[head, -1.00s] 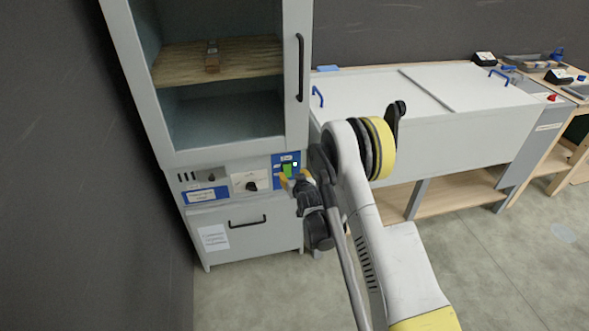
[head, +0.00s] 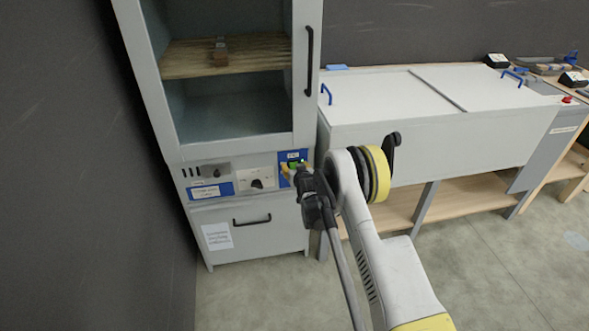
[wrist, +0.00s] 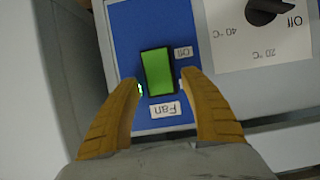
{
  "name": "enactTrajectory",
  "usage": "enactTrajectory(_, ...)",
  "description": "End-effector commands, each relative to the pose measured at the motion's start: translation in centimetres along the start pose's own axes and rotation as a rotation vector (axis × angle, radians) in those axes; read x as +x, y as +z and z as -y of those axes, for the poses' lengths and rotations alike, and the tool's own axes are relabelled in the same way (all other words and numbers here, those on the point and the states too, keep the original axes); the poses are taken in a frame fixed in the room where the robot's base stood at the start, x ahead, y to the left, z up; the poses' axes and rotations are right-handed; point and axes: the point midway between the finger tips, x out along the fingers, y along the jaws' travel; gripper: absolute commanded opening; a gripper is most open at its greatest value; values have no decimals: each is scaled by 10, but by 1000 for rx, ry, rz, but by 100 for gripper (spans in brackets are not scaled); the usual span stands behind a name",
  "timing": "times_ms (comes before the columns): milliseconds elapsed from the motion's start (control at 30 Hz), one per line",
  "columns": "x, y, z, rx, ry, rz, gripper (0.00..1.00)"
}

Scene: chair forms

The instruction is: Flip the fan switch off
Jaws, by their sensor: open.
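The fan switch (wrist: 158,73) is a green rocker in a black frame on a blue plate (wrist: 125,40), with a "Fan" label (wrist: 165,109) and an "Off" label (wrist: 183,52) beside it; the labels appear upside down in the wrist view. In the head view the switch (head: 294,164) sits on the cabinet's front panel, partly covered by my gripper (head: 298,172). In the wrist view my gripper (wrist: 163,86) is open and empty, with its two yellow fingers on either side of the switch's lower end. I cannot tell whether they touch the panel.
A temperature dial (wrist: 265,10) is beside the switch plate. The cabinet (head: 225,170) has a glass door above and a drawer with a black handle (head: 252,220) below. A white-lidded bench (head: 430,105) stands to the right. A dark wall is on the left.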

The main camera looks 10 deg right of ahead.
Motion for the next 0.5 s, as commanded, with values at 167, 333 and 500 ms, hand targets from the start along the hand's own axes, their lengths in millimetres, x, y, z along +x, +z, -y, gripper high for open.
enactTrajectory(167,0,0,0,0,0,0,45)
enactTrajectory(333,0,0,0,0,0,0,0)
enactTrajectory(500,0,0,0,0,0,-1,0)
